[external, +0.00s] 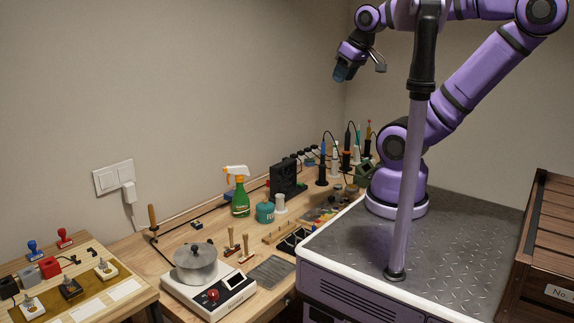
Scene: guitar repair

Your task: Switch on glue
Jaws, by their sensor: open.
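A metal pot with a lid (197,264), which looks like the glue pot, sits on a white heater base (190,297) near the front of the wooden bench. A red knob (213,295) is on the base's front, beside a dark display (234,281). I cannot read the display or tell the knob's setting. My gripper (361,70) is open and empty, high in the air at the upper right, far above and behind the pot. Nothing touches the pot or the knob.
The bench (150,262) also holds a green spray bottle (240,197), a teal jar (265,212), wooden-handled tools (246,247) and soldering irons at the back. A table with stamps (70,287) stands at the left. The air above the pot is clear.

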